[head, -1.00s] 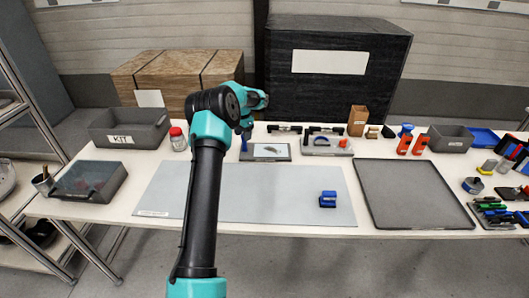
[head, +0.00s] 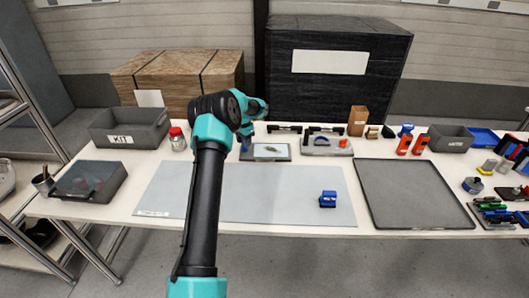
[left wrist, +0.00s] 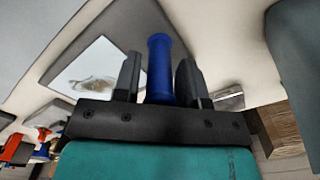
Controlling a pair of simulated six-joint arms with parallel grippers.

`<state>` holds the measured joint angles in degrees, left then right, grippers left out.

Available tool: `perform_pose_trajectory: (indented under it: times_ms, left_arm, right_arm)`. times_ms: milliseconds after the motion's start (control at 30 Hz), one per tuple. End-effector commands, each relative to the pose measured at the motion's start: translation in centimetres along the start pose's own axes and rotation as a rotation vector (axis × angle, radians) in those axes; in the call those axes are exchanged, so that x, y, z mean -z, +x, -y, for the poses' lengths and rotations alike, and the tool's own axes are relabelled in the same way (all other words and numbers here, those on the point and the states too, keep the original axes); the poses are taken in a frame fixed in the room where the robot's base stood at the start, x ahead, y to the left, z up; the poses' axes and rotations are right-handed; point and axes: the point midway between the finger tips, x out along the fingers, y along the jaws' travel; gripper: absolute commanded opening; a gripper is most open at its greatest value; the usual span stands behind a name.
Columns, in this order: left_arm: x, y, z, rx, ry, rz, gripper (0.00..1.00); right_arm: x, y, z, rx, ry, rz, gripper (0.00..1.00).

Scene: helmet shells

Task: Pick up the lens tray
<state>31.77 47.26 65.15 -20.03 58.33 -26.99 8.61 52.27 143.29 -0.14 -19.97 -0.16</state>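The flat dark grey tray (head: 280,157) with a pale panel and a dark mark on it lies at the back of the table; it looks like the lens tray. It also shows in the left wrist view (left wrist: 62,68). A blue upright post (head: 244,145) stands at its left edge; whether it is joined to the tray I cannot tell. My left gripper (left wrist: 160,78) is open, with the blue post (left wrist: 159,65) between its fingers and a gap on each side. In the head view the left gripper (head: 246,130) is partly hidden by its own arm. My right gripper is out of view.
A pale grey mat (head: 255,195) with a blue block (head: 328,199) covers the front middle. A large grey tray (head: 410,195) lies to the right. A KIT bin (head: 130,128) and a red-lidded jar (head: 177,140) stand left, and a light grey case (head: 327,146) right of the lens tray.

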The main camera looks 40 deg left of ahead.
Motion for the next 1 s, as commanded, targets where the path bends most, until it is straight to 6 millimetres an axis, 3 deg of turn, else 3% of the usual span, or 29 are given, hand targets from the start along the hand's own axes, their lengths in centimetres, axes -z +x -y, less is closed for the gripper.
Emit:
perform_pose_trajectory:
  times_ms: [400,800,1000]
  left_arm:
    - [0.0,0.0,0.0,0.000,0.000,0.000,0.00]
    - [0.0,-0.1,0.0,0.000,0.000,-0.001,0.00]
    - [0.0,-1.1,0.0,0.002,0.000,-0.002,0.00]
  right_arm:
    - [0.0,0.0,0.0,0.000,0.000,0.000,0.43]
    - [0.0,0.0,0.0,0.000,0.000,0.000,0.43]
    - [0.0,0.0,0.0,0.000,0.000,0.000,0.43]
